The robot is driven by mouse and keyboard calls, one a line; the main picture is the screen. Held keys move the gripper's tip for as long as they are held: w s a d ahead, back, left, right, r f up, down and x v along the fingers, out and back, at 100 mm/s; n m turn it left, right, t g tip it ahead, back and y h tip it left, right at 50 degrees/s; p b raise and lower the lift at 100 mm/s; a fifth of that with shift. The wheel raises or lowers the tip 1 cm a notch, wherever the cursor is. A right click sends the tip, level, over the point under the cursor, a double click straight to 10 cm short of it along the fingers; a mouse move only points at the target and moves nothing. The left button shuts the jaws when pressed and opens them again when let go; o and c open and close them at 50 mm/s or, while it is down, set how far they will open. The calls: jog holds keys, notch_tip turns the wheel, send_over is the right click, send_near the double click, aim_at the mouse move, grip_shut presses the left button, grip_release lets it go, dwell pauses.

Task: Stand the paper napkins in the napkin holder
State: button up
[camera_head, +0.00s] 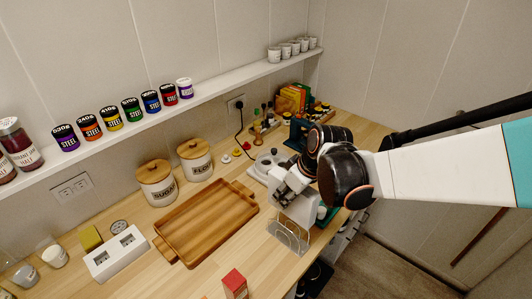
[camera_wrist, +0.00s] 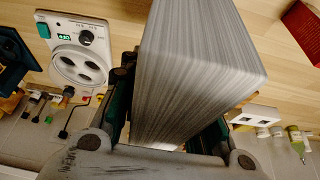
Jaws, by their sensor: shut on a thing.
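The paper napkins, a thick white stack (camera_head: 301,210), are in my gripper (camera_head: 287,187). In the wrist view the layered stack (camera_wrist: 200,65) fills the middle, between the two fingers of my gripper (camera_wrist: 168,128). The napkin holder, a thin metal wire frame (camera_head: 288,240), stands on the counter near its front edge. The stack's lower part is just above or at the top of the holder in the head view; I cannot tell whether it is inside. The holder does not show clearly in the wrist view. My arm hides part of the stack.
A wooden tray (camera_head: 207,219) lies left of the holder. A white appliance with round openings (camera_head: 267,163) stands behind my gripper. A red box (camera_head: 235,284) stands near the front edge. Sugar (camera_head: 156,184) and flour (camera_head: 195,160) canisters stand by the wall, below a shelf (camera_head: 150,121) of jars.

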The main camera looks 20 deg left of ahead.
aim_at(286, 211)
jog(key=shift+s+f, duration=0.1)
jog(key=shift+f, duration=0.1)
jog(key=shift+f+b, duration=3.05)
jog(key=shift+f, duration=0.5)
jog(key=shift+s+d+f+b, duration=0.15)
jog(key=shift+s+f+b, duration=0.15)
jog(key=shift+f+b, duration=0.15)
jog(key=shift+s+d+f+b, duration=0.1)
jog(key=shift+s+f+b, duration=0.05)
jog(key=shift+f+b, duration=0.45)
grip_shut()
jog(key=shift+o, duration=0.7)
grip_release()
jog(key=shift+w+a+f+b, duration=0.15)
jog(key=shift+w+a+f, duration=0.1)
jog(key=shift+f, duration=0.15)
jog(key=shift+w+a+f+b, duration=0.1)
jog(key=shift+w+f+b, duration=0.1)
jog(key=shift+f, duration=0.2)
jog(key=shift+s+d+f, duration=0.15)
jog(key=shift+s+d, duration=0.05)
jog(key=shift+d, duration=0.05)
jog(key=shift+o, duration=0.5)
jog(key=shift+f+b, duration=0.2)
jog(key=shift+b, duration=0.15)
jog(key=shift+o, duration=0.7)
jog(key=shift+f, duration=0.3)
